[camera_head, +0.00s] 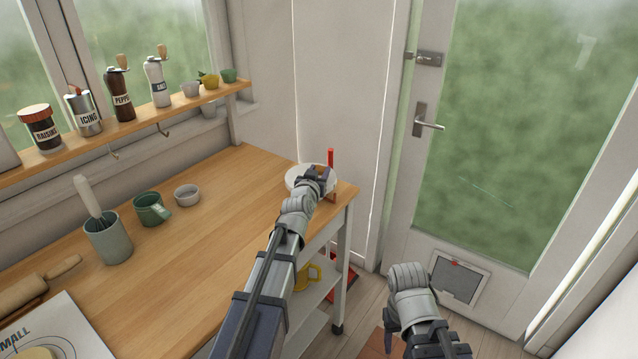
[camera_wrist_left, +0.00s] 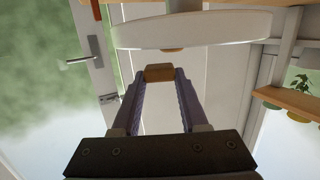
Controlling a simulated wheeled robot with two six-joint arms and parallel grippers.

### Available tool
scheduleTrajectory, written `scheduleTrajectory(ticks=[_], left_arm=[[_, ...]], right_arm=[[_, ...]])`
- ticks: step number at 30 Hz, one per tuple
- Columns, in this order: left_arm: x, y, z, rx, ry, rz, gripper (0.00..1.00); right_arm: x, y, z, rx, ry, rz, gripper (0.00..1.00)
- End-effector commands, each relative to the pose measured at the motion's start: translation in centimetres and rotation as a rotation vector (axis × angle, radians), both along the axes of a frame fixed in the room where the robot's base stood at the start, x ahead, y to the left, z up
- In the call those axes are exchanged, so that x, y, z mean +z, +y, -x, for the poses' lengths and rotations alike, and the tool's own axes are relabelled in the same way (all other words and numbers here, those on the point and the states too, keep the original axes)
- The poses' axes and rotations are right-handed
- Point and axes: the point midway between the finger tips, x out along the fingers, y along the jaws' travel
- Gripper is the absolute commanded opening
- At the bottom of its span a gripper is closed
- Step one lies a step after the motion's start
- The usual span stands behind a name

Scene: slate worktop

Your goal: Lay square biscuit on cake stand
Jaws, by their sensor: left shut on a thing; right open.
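The white round cake stand (camera_head: 296,178) is at the far right end of the wooden worktop, partly hidden by my left gripper (camera_head: 322,176). In the left wrist view its plate (camera_wrist_left: 190,30) shows pale and broad, upside down in the picture. My left gripper (camera_wrist_left: 160,78) is shut on the small brown square biscuit (camera_wrist_left: 159,72), held between its fingertips at the plate's side of the view. I cannot tell whether the biscuit touches the plate. My right gripper (camera_head: 432,342) is low at the bottom of the head view, away from the worktop, open, its fingertips hardly visible.
A red upright object (camera_head: 331,158) stands close beside the stand at the worktop's end. A whisk pot (camera_head: 107,240), green mug (camera_head: 150,209) and small bowl (camera_head: 187,194) stand further left. A shelf (camera_head: 150,112) holds jars and mills. The worktop's middle is clear.

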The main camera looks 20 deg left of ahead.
Motion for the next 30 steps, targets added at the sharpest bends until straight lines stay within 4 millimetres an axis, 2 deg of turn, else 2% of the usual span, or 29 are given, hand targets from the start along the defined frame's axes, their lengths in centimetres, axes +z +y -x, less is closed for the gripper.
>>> scheduleTrajectory(ticks=[1,4,17,18,25,30], left_arm=[[-1.4,0.0,0.0,0.0,0.0,0.0,0.0],[-2.4,0.0,0.0,0.0,0.0,0.0,0.0],[-2.7,0.0,0.0,0.0,0.0,0.0,0.0],[-2.6,0.0,0.0,0.0,0.0,0.0,0.45],[-2.6,0.0,0.0,0.0,0.0,0.0,0.71],[-2.6,0.0,0.0,0.0,0.0,0.0,0.73]], right_arm=[[-1.4,0.0,0.0,0.0,0.0,0.0,0.57],[-2.4,0.0,0.0,0.0,0.0,0.0,0.57],[-2.7,0.0,0.0,0.0,0.0,0.0,0.57],[-2.6,0.0,0.0,0.0,0.0,0.0,0.57],[-2.6,0.0,0.0,0.0,0.0,0.0,0.57],[-2.6,0.0,0.0,0.0,0.0,0.0,0.57]])
